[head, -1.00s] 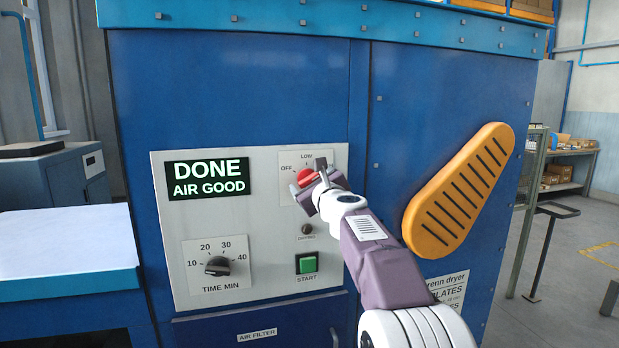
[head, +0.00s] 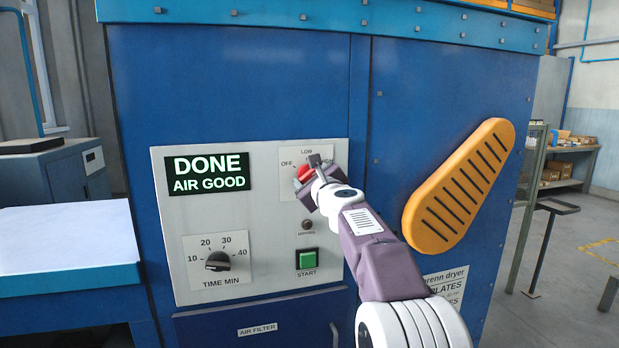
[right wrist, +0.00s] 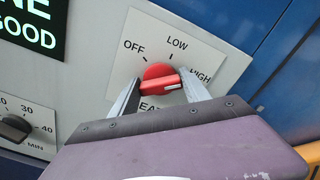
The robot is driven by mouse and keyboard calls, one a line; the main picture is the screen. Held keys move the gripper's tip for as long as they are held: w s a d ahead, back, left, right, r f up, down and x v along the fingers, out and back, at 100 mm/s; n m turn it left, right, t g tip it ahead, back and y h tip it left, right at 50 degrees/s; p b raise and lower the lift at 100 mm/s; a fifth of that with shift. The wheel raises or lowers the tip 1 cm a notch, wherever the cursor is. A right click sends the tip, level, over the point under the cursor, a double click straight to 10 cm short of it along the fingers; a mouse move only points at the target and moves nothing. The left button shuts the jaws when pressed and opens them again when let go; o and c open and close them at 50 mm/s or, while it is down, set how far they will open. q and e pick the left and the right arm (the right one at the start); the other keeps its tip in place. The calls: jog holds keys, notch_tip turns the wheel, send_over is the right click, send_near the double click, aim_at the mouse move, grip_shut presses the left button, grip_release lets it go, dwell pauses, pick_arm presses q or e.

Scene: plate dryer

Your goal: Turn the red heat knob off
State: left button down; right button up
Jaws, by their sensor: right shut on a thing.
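The red heat knob (right wrist: 154,72) sits on the dryer's pale panel, below the labels OFF, LOW and HIGH. Its grip bar lies nearly level in the right wrist view, with the white mark at the right end, on the HIGH side. The knob also shows in the head view (head: 304,173), partly covered by my gripper. My right gripper (right wrist: 161,86) is shut on the knob, one finger at each end of the bar. It also shows in the head view (head: 313,173). My left gripper is not in view.
The display (head: 208,174) reads DONE, AIR GOOD. A black time knob (head: 217,261) and a green START button (head: 307,260) are lower on the panel. A large orange slotted part (head: 458,188) stands out to the right of my forearm. A white-topped table (head: 68,240) is at left.

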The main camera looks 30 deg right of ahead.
jog(key=n+b, duration=0.1)
jog(key=n, duration=0.5)
jog(key=shift+f, duration=0.15)
jog(key=n+b, duration=0.2)
jog(key=n, duration=0.3)
jog(key=shift+a+f+n, duration=0.1)
jog(key=shift+n, duration=0.3)
jog(key=n+b, duration=0.2)
jog(key=n, duration=0.4)
jog(key=shift+f, duration=0.1)
jog(key=shift+n+b, duration=0.8)
jog(key=shift+n, duration=1.6)
jog(key=o, duration=1.4)
